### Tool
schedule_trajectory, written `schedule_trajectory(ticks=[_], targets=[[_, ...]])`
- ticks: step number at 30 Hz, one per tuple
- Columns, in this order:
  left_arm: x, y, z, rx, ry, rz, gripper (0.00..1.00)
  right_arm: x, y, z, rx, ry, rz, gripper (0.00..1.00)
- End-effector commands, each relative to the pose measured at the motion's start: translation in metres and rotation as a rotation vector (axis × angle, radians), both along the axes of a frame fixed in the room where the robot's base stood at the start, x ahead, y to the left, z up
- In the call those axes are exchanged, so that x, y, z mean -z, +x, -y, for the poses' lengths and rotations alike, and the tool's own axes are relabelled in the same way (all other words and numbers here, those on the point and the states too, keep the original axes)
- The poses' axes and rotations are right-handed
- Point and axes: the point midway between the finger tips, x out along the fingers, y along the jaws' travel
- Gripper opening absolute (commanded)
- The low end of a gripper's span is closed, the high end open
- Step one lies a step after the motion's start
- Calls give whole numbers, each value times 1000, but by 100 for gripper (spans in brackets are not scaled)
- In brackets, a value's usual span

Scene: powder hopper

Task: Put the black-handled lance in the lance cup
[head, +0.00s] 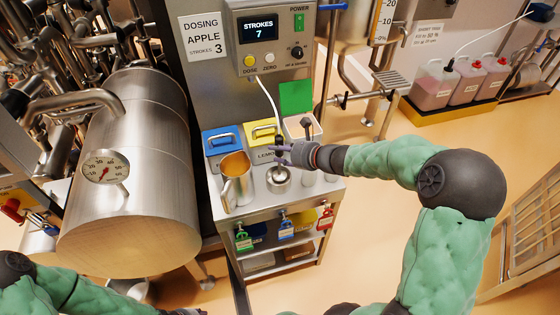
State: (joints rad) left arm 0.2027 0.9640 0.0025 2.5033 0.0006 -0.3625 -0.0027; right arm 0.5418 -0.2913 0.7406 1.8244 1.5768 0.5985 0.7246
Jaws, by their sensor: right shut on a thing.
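My right gripper (279,151) reaches in from the right over the steel trolley and is shut on the black-handled lance (276,141). A white hose runs from the lance up to the dosing unit. The lance's lower end is hard to make out between my fingers and the cup. A round steel cup (279,186), which looks like the lance cup, stands on the trolley top just below my right gripper. I cannot tell whether the lance tip is inside it.
A steel jug (236,190) with orange contents stands left of the cup. Behind are a blue-lidded bin (222,140), a yellow-lidded bin (262,132) and an open bin with a raised green lid (296,97). The dosing unit (272,40) reads STROKES 7. A large steel tank (140,190) fills the left.

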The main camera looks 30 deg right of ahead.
Motion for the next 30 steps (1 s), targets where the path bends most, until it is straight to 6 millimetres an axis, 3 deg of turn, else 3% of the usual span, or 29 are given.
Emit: schedule_trajectory(ticks=[5, 13, 25, 26, 27, 28, 30], targets=[[2, 0, 0, 0, 0, 0, 40, 4, 4, 1, 0, 0, 2, 0], [22, 0, 0, 0, 0, 0, 40, 39, 8, 2, 0, 1, 2, 0], [24, 0, 0, 0, 0, 1, 40, 42, 8, 2, 0, 0, 3, 0], [23, 0, 0, 0, 0, 0, 40, 42, 8, 2, 0, 0, 0, 46], [23, 0, 0, 0, 0, 0, 40, 42, 8, 2, 0, 0, 0, 57], [23, 0, 0, 0, 0, 0, 40, 42, 8, 2, 0, 0, 0, 61], [23, 0, 0, 0, 0, 0, 40, 42, 8, 2, 0, 0, 0, 61]])
